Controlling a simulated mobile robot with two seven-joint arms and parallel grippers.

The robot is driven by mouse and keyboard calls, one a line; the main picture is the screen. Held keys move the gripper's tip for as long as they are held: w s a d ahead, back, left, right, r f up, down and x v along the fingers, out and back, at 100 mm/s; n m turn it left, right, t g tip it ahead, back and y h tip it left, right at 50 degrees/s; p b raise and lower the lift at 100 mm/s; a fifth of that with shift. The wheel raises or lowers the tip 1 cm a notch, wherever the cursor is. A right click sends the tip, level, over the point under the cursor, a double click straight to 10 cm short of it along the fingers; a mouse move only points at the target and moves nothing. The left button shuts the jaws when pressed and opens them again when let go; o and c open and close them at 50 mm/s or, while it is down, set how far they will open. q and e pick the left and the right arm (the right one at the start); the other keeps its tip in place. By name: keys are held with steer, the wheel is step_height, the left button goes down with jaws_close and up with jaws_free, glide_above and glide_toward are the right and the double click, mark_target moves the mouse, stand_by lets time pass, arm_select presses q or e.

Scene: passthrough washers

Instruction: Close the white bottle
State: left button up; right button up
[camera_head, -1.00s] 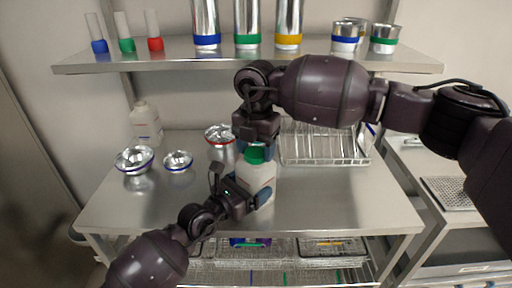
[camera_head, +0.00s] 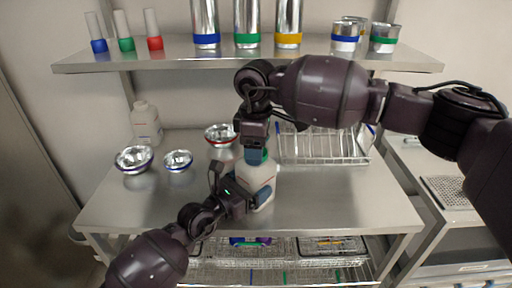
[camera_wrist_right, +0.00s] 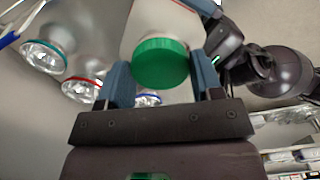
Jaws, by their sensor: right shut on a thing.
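The white bottle (camera_head: 263,172) stands upright on the steel table, partly hidden by my grippers. Its green cap (camera_head: 264,156) is on top at the neck and shows large in the right wrist view (camera_wrist_right: 161,62). My right gripper (camera_head: 256,153) comes from above and is shut on the cap, with a blue finger on each side of it. My left gripper (camera_head: 243,190) reaches in from the lower left at the bottle's body and looks shut on it. The threads under the cap are hidden.
Another white bottle (camera_head: 146,122) stands at the back left. Metal bowls (camera_head: 134,159) with coloured rims sit left of the grippers. A wire rack (camera_head: 325,146) stands behind on the right. A shelf (camera_head: 225,55) with cylinders hangs above. The table's front right is clear.

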steer(key=o, duration=0.9)
steer(key=shift+r, duration=2.25)
steer(key=shift+c, duration=0.5)
